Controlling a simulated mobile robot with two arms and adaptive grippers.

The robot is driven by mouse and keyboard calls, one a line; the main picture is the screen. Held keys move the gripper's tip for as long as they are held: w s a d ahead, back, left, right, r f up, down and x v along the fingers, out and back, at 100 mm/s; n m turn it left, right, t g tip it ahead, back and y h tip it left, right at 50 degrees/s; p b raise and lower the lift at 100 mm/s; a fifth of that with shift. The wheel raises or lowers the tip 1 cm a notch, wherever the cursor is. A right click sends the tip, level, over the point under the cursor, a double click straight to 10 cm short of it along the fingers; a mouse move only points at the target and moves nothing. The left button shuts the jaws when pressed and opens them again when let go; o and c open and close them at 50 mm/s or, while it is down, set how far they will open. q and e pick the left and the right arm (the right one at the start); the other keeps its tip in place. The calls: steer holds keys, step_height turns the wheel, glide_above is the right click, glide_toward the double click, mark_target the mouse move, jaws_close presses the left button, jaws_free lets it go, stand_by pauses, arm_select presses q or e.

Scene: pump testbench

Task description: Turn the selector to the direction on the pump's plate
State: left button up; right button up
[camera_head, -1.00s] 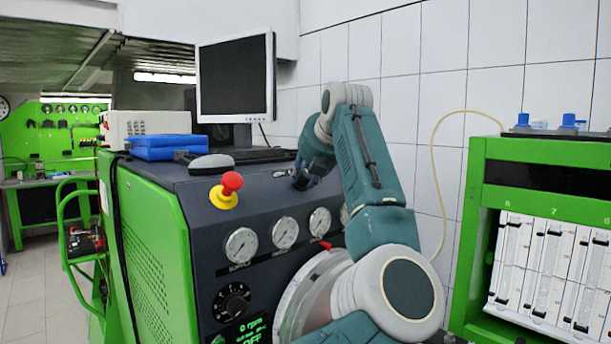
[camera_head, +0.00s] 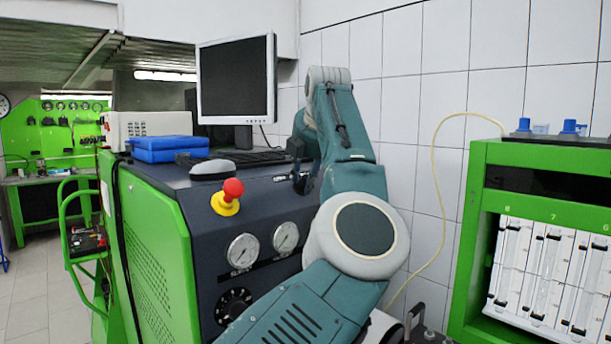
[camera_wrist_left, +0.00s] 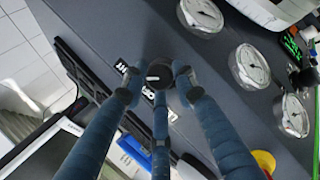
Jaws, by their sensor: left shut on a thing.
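The selector (camera_wrist_left: 160,73), a small dark round knob on the dark front panel, sits between my left gripper's fingers in the left wrist view. My left gripper (camera_wrist_left: 158,88) is shut on it, with fingers on both sides. White-marked labels (camera_wrist_left: 122,67) lie beside the knob, partly covered by the fingers. In the head view my left gripper (camera_head: 303,180) is at the panel's upper right, and it hides the knob. The way the knob points cannot be told. No pump plate with a readable direction shows. My right gripper is not in view.
Round gauges (camera_head: 243,250), a dial (camera_head: 235,306) and a red mushroom button (camera_head: 229,196) on a yellow base stand out from the panel. A monitor (camera_head: 236,82), keyboard and blue cases (camera_head: 168,147) are on top. A green flow-meter cabinet (camera_head: 545,155) stands at the right.

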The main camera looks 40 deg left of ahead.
arm_select(q)
steer(key=shift+w+d+f, duration=0.1)
steer(key=shift+d+f, duration=0.05)
steer(key=shift+f, duration=0.15)
steer(key=o, duration=1.1)
steer(key=shift+c, duration=0.2)
steer(key=shift+d+r, duration=0.1)
steer(key=shift+r, duration=0.25)
steer(key=v, duration=1.1)
steer(key=shift+d+r, duration=0.2)
steer(key=shift+d, duration=0.05)
